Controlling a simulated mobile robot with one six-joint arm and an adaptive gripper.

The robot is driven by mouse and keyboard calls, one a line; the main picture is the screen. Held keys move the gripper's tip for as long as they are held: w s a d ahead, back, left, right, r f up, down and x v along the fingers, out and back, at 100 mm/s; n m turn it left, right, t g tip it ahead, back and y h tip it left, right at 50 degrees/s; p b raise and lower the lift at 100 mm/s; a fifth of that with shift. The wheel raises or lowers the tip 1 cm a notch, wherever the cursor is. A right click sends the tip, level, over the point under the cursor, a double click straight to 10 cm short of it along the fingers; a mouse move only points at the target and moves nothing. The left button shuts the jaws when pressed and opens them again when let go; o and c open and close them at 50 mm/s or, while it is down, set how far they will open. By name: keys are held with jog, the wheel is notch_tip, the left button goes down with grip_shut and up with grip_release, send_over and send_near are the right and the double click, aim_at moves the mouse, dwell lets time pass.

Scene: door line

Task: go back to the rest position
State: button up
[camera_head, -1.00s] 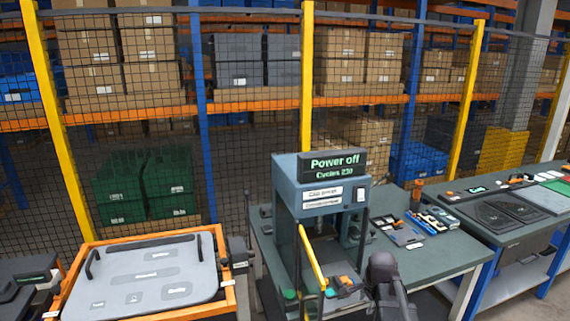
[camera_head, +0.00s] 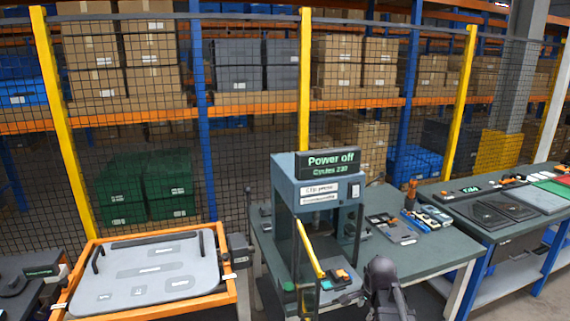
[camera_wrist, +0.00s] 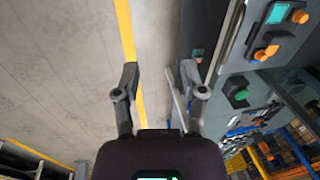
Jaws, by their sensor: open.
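My gripper (camera_wrist: 160,80) is open in the wrist view, its two fingers apart with nothing held between them. Concrete floor with a yellow line lies beyond the left finger, and the side of a machine with a green button (camera_wrist: 241,95) is to the right. In the head view a dark part of my arm shows at the lower middle, in front of the press (camera_head: 318,195). The press display reads "Power off". My fingertips cannot be made out in the head view.
The press stands on a grey-green table (camera_head: 440,250). An orange-framed grey panel (camera_head: 150,272) is at the left. Another bench (camera_head: 535,220) with dark pads is at the right. A mesh fence with yellow posts (camera_head: 304,80) runs behind, before shelves of boxes.

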jog(key=s+a+f+n+g+b, duration=0.2)
jog(key=s+a+f+n+b, duration=0.5)
jog(key=n, duration=0.7)
jog(key=s+f+b, duration=0.2)
jog(key=s+f, duration=0.1)
jog(key=s, duration=0.1)
jog(key=shift+h, duration=0.3)
